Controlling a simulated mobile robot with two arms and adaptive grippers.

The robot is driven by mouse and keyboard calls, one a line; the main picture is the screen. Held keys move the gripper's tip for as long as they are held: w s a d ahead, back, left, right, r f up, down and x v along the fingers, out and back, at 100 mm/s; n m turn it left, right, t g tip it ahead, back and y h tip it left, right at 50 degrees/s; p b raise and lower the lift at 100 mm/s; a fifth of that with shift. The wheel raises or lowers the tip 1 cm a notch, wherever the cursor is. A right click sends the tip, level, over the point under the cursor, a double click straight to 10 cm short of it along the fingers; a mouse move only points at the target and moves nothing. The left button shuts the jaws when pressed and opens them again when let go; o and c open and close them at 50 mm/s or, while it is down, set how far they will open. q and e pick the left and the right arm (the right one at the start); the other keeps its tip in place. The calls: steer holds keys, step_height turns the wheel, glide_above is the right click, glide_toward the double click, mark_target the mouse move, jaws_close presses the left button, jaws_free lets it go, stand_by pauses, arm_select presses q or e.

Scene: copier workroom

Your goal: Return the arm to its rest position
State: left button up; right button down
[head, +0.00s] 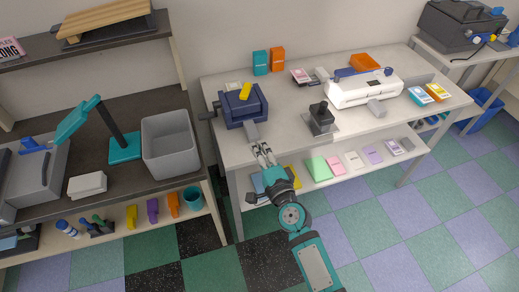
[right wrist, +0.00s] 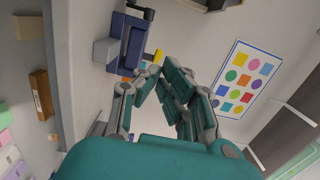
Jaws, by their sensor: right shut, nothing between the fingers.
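My right arm, teal and grey, reaches in from the bottom of the head view. Its right gripper (head: 264,149) is at the front edge of the white table (head: 290,130), just in front of a dark blue device (head: 240,106) with a side handle and a yellow piece on top. In the right wrist view the fingers of the gripper (right wrist: 160,72) come together at the tips, with nothing held. The dark blue device (right wrist: 130,42) lies beyond them there. My left gripper is not in view.
A black-and-grey device (head: 320,119) and a white machine (head: 365,88) stand farther right on the table. A shelf below holds several coloured paper stacks. The checkered floor (head: 400,240) at right is clear.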

stand_by(0.3)
steer(key=s+d+f+n+g+h, duration=0.1)
steer(key=s+d+f+n+g, duration=0.3)
steer(key=f, duration=0.7)
steer(key=s+d+f+n+g+h, duration=0.1)
steer(key=s+f, duration=0.5)
steer(key=f, duration=0.4)
steer(key=s+d+f+n+g+h, duration=0.1)
steer(key=s+d+f+n+g, duration=0.2)
steer(key=f, duration=0.8)
steer(key=s+d+f+n+g+h, duration=0.1)
steer(key=s+d+f, duration=0.4)
steer(key=s, duration=0.6)
steer(key=s+d+f+n+g+h, duration=0.1)
steer(key=s+d+f+n+g, duration=0.3)
steer(key=s, duration=0.7)
steer(key=s+d+f+n+g+h, duration=0.1)
steer(key=s+d+f, duration=0.5)
steer(key=s, duration=0.6)
step_height(320, 180, down, 2)
steer(key=shift+d+f+n+g+h, duration=0.25)
steer(key=shift+n+g+h, duration=0.15)
steer(key=shift+n+g, duration=0.55)
